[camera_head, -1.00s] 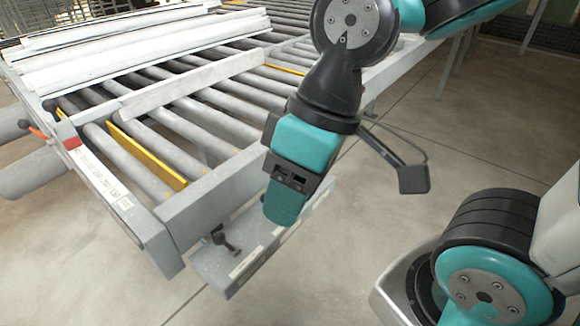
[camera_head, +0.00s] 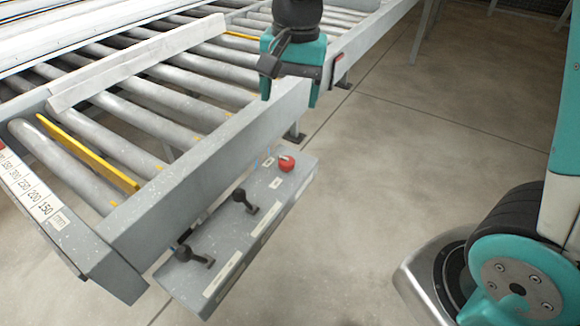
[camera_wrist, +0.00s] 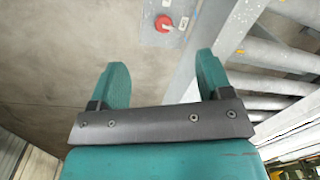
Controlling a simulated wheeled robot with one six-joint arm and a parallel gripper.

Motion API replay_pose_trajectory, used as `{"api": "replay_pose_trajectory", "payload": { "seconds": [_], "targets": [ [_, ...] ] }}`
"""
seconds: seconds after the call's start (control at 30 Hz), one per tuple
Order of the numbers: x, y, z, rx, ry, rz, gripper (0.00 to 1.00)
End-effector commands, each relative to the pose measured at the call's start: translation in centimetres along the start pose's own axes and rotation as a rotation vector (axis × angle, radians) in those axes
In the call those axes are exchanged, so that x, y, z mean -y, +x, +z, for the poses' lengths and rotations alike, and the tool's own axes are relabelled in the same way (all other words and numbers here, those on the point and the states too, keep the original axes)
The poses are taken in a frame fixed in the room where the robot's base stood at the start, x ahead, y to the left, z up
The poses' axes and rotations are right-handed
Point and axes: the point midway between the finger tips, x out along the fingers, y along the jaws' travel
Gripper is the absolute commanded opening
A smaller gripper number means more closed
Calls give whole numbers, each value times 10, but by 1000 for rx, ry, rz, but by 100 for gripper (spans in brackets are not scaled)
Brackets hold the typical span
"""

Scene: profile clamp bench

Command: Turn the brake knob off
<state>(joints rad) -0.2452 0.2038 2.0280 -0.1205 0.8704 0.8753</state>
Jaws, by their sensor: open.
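A red round knob (camera_head: 286,163) sits at the far end of the top of a grey control box (camera_head: 226,256) beside the roller table. Small white labels lie by the knob, too small to read. My gripper (camera_head: 290,97) is open and empty, pointing down above the table's side rail, apart from the knob. In the wrist view the knob (camera_wrist: 163,23) lies beyond the gap between my two teal fingers (camera_wrist: 162,62). No marking shows which way the knob is set.
Two black levers, a middle one (camera_head: 244,202) and a near one (camera_head: 193,256), stick up from the same box. The roller table's side rail (camera_head: 205,172) runs close along the box. Bare floor (camera_head: 400,190) lies open to the right.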

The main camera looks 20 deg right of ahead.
Motion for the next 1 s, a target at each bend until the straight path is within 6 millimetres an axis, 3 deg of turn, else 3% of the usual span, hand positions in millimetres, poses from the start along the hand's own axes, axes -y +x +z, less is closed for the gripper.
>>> {"api": "replay_pose_trajectory", "payload": {
  "seconds": [0.03, 0.1, 0.23, 0.47, 1.0],
  "targets": [
    [5, 19, -18, -9, 112, 25, 72],
    [10, 30, -37, -25, 251, 50, 72],
    [14, 41, -54, -43, 388, 72, 72],
    [10, 71, -57, -43, 409, 79, 72],
    [0, 187, -60, -43, 407, 77, 72]
  ]
}}
